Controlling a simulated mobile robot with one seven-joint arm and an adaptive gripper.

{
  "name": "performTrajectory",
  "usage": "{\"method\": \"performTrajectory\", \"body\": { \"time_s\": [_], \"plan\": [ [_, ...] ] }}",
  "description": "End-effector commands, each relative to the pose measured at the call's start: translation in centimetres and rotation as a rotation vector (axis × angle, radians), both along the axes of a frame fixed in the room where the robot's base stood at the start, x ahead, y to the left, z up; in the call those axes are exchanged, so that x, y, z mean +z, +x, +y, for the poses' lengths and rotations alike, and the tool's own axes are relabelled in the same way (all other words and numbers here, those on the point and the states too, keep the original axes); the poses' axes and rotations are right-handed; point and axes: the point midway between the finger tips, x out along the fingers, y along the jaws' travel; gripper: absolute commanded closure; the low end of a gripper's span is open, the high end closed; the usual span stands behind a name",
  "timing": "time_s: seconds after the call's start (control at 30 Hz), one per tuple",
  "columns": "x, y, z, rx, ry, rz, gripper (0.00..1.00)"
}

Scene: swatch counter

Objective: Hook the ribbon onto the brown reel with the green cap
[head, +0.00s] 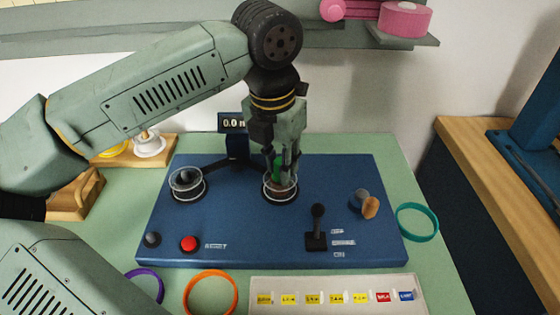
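The brown reel (279,187) is low inside a clear round rim on the right side of the blue machine panel (240,215). A green piece (277,166), which looks like its cap, stands above it. My gripper (285,170) points down right over this reel, with its fingers beside the green piece. I cannot tell whether they touch or grip it. No ribbon is clearly visible at the gripper. Loose rings lie around the panel: purple (148,284), orange (210,294) and teal (417,222). I cannot tell whether any of them is the ribbon.
A second round holder (187,183) is on the panel's left. A black lever (317,228), a red button (189,243) and an orange-faced knob (370,207) stick up. The display (233,122) reads 0.0 m. A label tray (337,284) lies in front.

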Motion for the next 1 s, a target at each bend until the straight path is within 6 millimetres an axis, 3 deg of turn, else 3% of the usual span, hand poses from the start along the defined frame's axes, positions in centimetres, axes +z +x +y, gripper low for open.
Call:
{"method": "performTrajectory", "body": {
  "time_s": [0.33,1.0],
  "plan": [
    [0.01,0.01,0.00,0.000,0.000,0.000,0.57],
    [0.12,0.01,0.00,0.000,0.000,0.000,0.56]
  ]
}}
